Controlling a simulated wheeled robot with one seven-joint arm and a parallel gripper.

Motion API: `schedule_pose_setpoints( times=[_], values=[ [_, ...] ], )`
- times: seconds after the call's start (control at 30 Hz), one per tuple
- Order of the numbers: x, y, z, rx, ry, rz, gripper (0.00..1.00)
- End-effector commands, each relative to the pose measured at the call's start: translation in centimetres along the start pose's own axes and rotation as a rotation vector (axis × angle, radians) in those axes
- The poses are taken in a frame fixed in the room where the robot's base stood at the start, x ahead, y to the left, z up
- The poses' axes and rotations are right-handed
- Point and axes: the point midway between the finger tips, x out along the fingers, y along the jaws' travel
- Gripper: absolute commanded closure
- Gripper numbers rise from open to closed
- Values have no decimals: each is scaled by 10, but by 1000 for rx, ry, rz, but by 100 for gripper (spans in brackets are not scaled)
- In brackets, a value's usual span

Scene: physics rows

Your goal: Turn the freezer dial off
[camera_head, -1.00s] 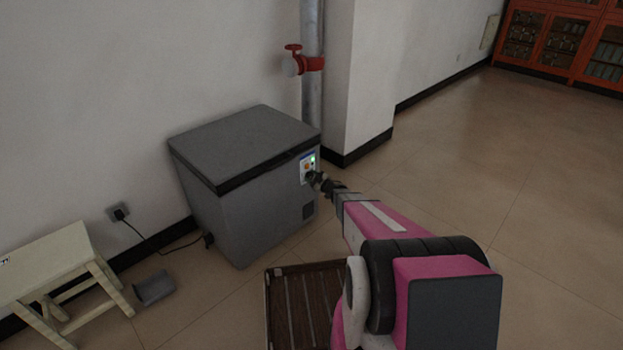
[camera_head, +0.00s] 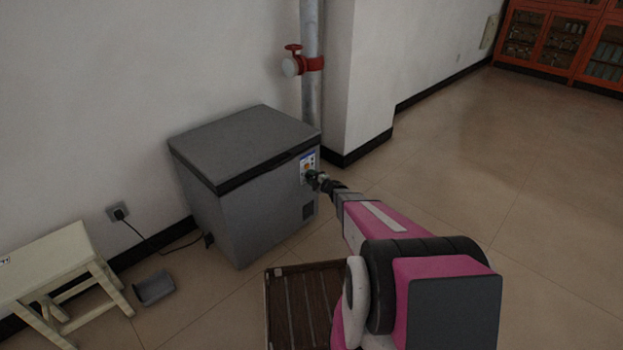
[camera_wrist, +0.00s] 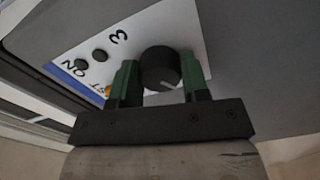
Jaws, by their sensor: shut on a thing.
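The grey chest freezer (camera_head: 245,210) stands against the wall with its lid down. Its small control panel (camera_head: 307,160) is at the upper right of the side facing my arm. The black round dial (camera_wrist: 160,68) with a pale pointer line shows in the wrist view, on the white plate with "ON" and "3" printed on it. My gripper (camera_wrist: 159,75) has its green fingers on either side of the dial and is shut on it. In the head view my gripper (camera_head: 314,177) reaches the panel and hides the dial.
A red valve (camera_head: 303,64) sits on the pipe behind the freezer. A pale stool (camera_head: 50,265) and a grey dustpan-like tray (camera_head: 154,288) are at left. A brown slatted crate (camera_head: 268,310) lies below my arm. Floor at right is clear.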

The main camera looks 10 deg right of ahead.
Motion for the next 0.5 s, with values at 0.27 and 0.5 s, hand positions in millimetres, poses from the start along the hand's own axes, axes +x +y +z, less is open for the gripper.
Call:
schedule_pose_setpoints(
  times=[0.27,0.5],
  values=[
    [-1,0,-1,-72,1,-1,82],
    [-1,-1,-1,-85,1,-2,82]
  ],
)
